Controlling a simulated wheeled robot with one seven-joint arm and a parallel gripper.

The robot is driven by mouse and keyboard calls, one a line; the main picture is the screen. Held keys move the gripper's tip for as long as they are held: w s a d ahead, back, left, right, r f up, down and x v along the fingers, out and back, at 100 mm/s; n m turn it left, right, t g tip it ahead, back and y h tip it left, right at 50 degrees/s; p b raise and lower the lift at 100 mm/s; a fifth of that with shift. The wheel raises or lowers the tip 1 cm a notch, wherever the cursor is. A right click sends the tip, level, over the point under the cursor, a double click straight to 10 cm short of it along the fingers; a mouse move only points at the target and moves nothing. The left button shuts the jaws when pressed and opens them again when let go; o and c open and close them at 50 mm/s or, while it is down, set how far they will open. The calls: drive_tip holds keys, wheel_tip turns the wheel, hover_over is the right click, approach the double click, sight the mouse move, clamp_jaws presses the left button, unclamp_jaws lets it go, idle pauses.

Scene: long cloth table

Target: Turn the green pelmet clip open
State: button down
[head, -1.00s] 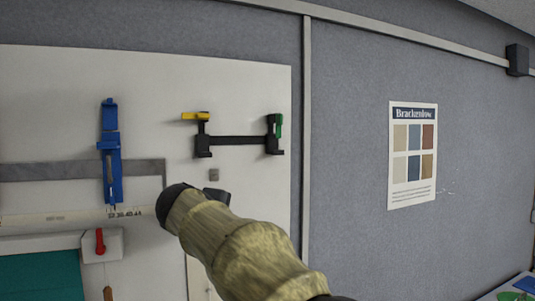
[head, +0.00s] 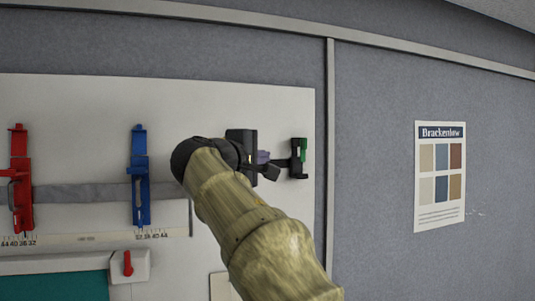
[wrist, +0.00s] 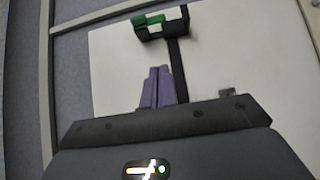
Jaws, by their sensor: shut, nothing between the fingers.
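The green pelmet clip (head: 304,150) sits on a black bracket (head: 297,165) at the right end of a black bar on the white board. In the wrist view the green clip (wrist: 148,20) is at the top, beyond my fingertips, at the end of the black bar (wrist: 178,70). My gripper (head: 263,157) is left of the green clip in the head view. Its purple fingers (wrist: 157,88) are together and empty, apart from the clip. The yellow clip at the bar's other end is hidden behind my arm.
A blue tool (head: 140,175) and a red tool (head: 20,180) are on a grey strip at left. A white box with a red lever (head: 127,263) is below. A poster (head: 440,180) hangs on the grey wall at right. The board around the green clip is bare.

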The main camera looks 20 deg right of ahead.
sight(304, 150)
drive_tip(key=p+x, duration=0.2)
drive_tip(key=x, duration=0.1)
drive_tip(key=s+d+p+x, duration=0.1)
drive_tip(key=p+x, duration=0.1)
drive_tip(key=x, duration=0.2)
drive_tip(key=s+d+p+x, duration=0.1)
drive_tip(key=p+x, duration=0.1)
drive_tip(key=x, duration=0.2)
drive_tip(key=shift+f, duration=0.1)
